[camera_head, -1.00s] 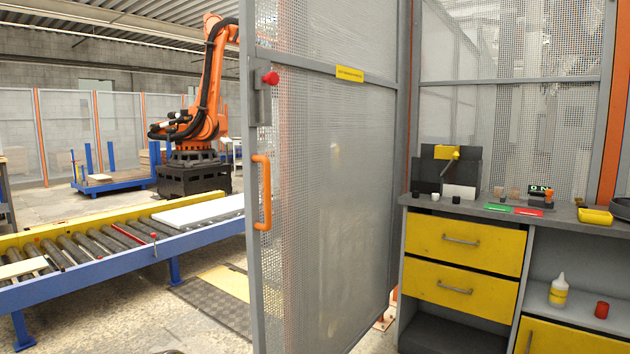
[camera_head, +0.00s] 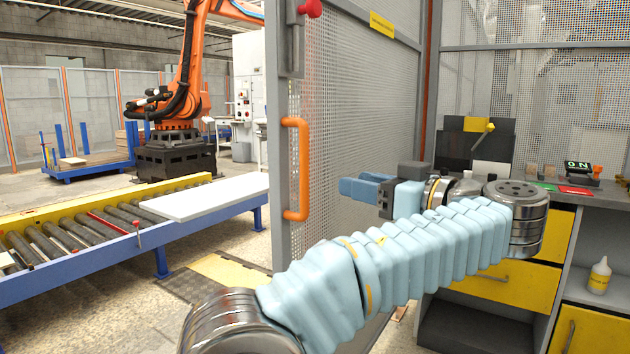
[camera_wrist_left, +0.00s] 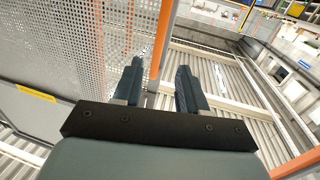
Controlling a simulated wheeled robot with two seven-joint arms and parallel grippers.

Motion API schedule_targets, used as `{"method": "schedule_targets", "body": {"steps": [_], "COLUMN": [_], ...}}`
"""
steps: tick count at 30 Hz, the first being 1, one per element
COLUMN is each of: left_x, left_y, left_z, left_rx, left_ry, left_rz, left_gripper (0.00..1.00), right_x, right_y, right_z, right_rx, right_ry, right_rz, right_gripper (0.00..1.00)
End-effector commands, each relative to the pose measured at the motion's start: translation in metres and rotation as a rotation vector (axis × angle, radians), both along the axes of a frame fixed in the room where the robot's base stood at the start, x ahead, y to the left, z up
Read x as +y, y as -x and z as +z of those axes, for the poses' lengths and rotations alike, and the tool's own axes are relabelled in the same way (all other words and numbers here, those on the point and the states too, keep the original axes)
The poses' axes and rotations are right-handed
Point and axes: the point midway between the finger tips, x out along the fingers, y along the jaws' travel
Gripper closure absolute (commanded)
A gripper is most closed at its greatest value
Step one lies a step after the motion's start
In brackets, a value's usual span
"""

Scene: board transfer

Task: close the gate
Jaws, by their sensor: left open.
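The gate (camera_head: 362,110) is a grey-framed mesh panel standing ajar, swung open toward me. It has an orange vertical handle (camera_head: 296,170) on its free edge, a latch box with a red knob (camera_head: 311,8) above it, and a yellow label (camera_head: 382,24). My left gripper (camera_head: 352,188) is open and empty in front of the gate's mesh, to the right of the handle and apart from it. In the left wrist view its two fingers (camera_wrist_left: 158,85) are spread with nothing between them, and the gate mesh (camera_wrist_left: 75,50) shows at left. My right gripper is not in view.
A grey workbench with yellow drawers (camera_head: 513,280) stands at right, close to my left arm. A roller conveyor (camera_head: 75,240) with a white board (camera_head: 205,196) lies at left. An orange robot arm (camera_head: 185,90) stands behind it.

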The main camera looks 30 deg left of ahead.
Motion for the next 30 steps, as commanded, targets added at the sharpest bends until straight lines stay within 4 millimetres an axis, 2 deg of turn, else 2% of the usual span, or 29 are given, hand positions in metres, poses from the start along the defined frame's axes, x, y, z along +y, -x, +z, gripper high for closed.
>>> {"method": "schedule_targets", "body": {"steps": [5,12,18,24,30], "left_x": [0.027,0.082,0.115,0.129,0.130], "left_y": [-0.006,-0.022,-0.032,-0.036,-0.037], "left_z": [0.000,0.001,0.000,-0.001,-0.001], "left_rx": [-0.001,0.004,0.004,0.005,0.005], "left_ry": [0.000,0.000,-0.001,-0.001,-0.001], "left_rz": [0.007,0.005,0.003,0.001,0.000], "left_gripper": [0.58,0.58,0.58,0.58,0.58], "right_x": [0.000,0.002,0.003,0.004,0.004], "right_y": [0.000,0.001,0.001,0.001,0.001], "right_z": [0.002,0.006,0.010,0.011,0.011], "right_rx": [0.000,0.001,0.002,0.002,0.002], "right_ry": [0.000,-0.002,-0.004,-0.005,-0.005], "right_rz": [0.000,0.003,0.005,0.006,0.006], "right_gripper": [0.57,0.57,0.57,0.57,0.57]}}
